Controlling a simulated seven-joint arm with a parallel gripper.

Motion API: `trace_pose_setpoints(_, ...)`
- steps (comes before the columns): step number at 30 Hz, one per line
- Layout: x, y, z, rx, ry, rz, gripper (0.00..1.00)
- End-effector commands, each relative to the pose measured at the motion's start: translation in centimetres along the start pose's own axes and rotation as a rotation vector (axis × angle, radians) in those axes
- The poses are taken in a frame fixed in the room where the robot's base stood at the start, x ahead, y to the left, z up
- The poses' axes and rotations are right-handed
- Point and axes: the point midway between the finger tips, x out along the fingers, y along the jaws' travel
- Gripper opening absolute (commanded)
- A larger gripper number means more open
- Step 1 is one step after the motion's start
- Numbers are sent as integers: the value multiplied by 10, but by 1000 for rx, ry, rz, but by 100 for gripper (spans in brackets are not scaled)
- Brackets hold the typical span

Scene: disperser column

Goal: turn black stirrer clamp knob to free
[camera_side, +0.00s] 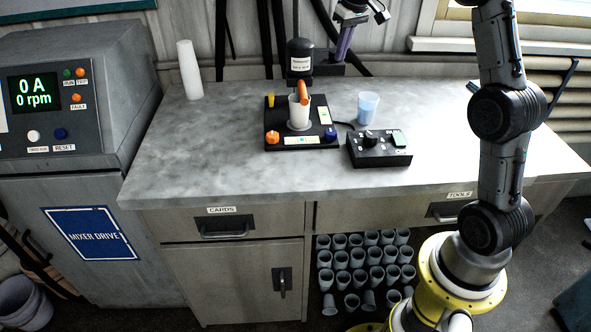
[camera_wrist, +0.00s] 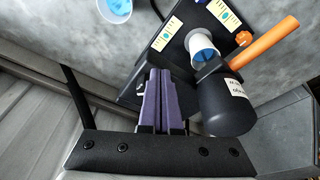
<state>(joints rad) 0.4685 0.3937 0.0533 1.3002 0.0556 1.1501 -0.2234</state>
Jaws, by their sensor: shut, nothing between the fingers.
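The black stirrer motor (camera_side: 300,55) stands over the black base plate (camera_side: 325,130) in the side view, with an orange handle (camera_side: 303,92) below it. In the wrist view the labelled motor (camera_wrist: 228,108) is right of my fingers, and the orange handle (camera_wrist: 265,45) sticks out to the upper right. I cannot clearly pick out the clamp knob; it may be hidden by the motor or my fingers. My gripper (camera_side: 341,58) is right of the motor in the side view. Its purple fingers (camera_wrist: 158,75) are shut and empty, pointing down over the stand's edge.
A white cup (camera_side: 297,115) stands on the base plate under the motor. A blue cup (camera_side: 367,106) and a black control box (camera_side: 379,150) with a dial are to the right. A white cylinder (camera_side: 189,70) stands at the back left. The left bench top (camera_side: 200,140) is clear.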

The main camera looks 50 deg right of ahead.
Motion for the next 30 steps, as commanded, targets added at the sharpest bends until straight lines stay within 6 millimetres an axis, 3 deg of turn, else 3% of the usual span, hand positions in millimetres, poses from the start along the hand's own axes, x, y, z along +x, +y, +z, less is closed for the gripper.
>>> trace_pose_setpoints(30, 2, 3, -6, 0, 0, 0, 0)
